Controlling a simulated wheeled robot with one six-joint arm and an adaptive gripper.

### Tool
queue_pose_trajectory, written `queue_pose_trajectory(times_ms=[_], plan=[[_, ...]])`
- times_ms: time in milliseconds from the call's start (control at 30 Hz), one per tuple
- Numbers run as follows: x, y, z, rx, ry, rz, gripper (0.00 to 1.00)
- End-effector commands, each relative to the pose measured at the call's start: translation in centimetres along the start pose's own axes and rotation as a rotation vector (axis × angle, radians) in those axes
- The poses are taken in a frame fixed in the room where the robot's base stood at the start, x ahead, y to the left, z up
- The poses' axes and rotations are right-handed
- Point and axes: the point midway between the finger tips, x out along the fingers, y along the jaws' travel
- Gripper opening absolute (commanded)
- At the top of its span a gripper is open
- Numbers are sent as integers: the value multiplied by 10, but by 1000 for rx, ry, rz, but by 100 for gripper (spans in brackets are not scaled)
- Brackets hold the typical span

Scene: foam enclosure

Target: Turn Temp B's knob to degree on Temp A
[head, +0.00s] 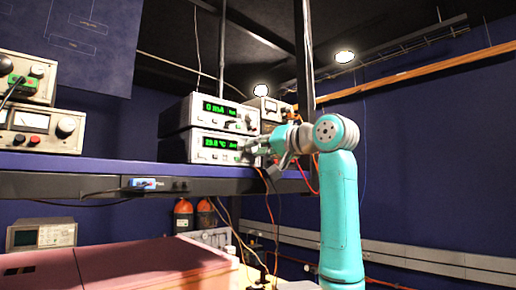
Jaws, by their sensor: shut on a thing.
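A white instrument (200,148) on the blue shelf has a green display that seems to read about 23.8 °C; the last digits are hard to make out. Its knob at the right end of the front is hidden behind my gripper (262,148). My gripper reaches in from the right, shut on what seems to be that knob. A second white instrument (205,110) is stacked on top, its green display reading 0 mA. No Temp A or Temp B label is readable, so I cannot tell which instrument is which.
Two white meters (35,129) stand stacked at the left of the shelf (100,172). Another boxed meter (270,108) stands behind my gripper. A dark vertical post (304,60) rises close behind my arm. Orange cables (268,195) hang below the shelf.

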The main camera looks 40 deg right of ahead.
Motion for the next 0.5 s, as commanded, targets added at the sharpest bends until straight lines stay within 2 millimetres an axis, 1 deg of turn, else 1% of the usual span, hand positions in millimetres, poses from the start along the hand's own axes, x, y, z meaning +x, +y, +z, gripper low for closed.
queue_pose_trajectory(times_ms=[167,500], plan=[[0,0,0,-111,-3,3,0],[0,0,0,-416,-11,9,0]])
